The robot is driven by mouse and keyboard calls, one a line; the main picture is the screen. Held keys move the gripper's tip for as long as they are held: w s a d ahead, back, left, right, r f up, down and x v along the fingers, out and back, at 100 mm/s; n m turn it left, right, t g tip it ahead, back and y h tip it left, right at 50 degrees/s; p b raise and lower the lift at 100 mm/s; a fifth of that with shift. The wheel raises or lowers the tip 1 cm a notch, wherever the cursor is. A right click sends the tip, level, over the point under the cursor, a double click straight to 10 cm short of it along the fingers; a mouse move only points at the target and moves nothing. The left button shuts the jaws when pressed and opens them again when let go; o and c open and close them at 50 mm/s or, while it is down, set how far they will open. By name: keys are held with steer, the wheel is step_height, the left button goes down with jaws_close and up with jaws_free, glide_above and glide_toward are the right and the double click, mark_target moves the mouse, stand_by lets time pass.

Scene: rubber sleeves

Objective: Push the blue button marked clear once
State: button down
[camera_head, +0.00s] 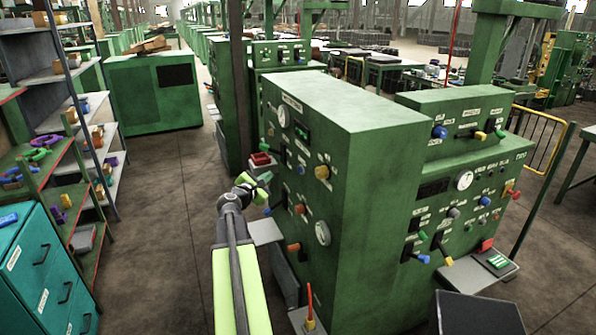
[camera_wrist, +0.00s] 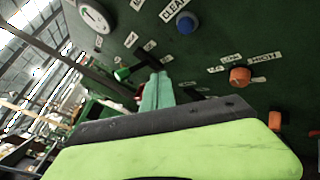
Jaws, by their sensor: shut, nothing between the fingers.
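The blue button (camera_wrist: 186,22) is a round knob on the dark green panel, with a white label reading CLEAR beside it at the top of the wrist view. In the head view a small blue button (camera_head: 301,170) shows on the left face of the near green cabinet; it appears to be the same one, but its label is too small to read. My gripper (camera_head: 265,177) is left of that face, its teal fingertips shut and empty. In the wrist view the fingers (camera_wrist: 156,90) point toward the panel, below and left of the blue button. Contact with the panel cannot be told.
An orange knob (camera_wrist: 240,75) and a white dial (camera_wrist: 95,16) are also on the panel. Shelves (camera_head: 62,72) and a teal drawer cabinet (camera_head: 40,270) stand left. The aisle floor (camera_head: 160,220) between is clear.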

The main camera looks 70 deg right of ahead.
steer(key=s+d, duration=0.5)
steer(key=s, duration=0.1)
steer(key=shift+s+d, duration=0.1)
steer(key=shift+s, duration=0.1)
stand_by(2.0)
steer(key=shift+s+d, duration=0.2)
steer(key=shift+s, duration=0.05)
steer(key=shift+s+d, duration=0.2)
steer(key=shift+s, duration=0.05)
stand_by(0.6)
steer(key=shift+w+a, duration=0.5)
steer(key=shift+w, duration=0.05)
stand_by(0.4)
steer(key=w+a, duration=0.1)
steer(key=w, duration=0.1)
steer(key=w+a, duration=0.2)
stand_by(0.3)
